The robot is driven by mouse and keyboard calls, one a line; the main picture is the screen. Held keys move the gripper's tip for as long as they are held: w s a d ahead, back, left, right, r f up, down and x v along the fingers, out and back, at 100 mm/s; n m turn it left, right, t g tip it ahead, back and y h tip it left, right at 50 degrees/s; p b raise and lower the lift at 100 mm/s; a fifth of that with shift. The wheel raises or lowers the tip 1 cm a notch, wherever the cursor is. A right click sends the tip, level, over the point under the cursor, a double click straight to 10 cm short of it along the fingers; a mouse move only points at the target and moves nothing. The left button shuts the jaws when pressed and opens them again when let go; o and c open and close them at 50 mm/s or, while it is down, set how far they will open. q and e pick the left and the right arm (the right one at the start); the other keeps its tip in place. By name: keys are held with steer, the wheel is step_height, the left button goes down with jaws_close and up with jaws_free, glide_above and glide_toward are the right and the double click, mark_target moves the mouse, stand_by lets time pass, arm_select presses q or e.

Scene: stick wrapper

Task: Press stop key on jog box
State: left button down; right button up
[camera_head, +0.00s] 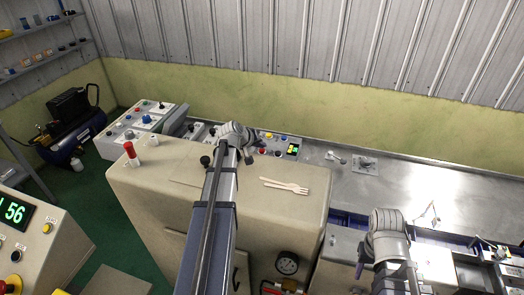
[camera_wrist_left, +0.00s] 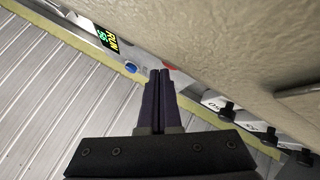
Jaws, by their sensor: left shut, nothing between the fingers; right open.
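A control panel with a lit RUN display (camera_wrist_left: 107,40), which I take to be the jog box, shows in the left wrist view. A blue button (camera_wrist_left: 131,69) sits beside the display. A red button (camera_wrist_left: 170,67) shows partly just past the fingertips; I cannot read its label or tell whether they touch. In the head view the panel's green display (camera_head: 293,149) and red button (camera_head: 263,152) are behind the beige cabinet. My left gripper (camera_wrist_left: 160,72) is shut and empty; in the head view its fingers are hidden. My right gripper (camera_head: 361,266) is open, small and partly hidden below its wrist.
White labelled keys with black knobs (camera_wrist_left: 228,107) lie right of the fingers. The metal table (camera_head: 430,185) is mostly clear.

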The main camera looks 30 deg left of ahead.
arm_select(q)
steer(key=shift+f+b, duration=0.45)
steer(key=shift+b, duration=0.05)
stand_by(0.5)
steer(key=shift+r, duration=0.15)
steer(key=shift+r+p, duration=0.75)
steer(key=shift+p, duration=0.2)
step_height(320, 180, up, 5)
steer(key=p, duration=0.5)
steer(key=shift+r, duration=0.1)
stand_by(0.6)
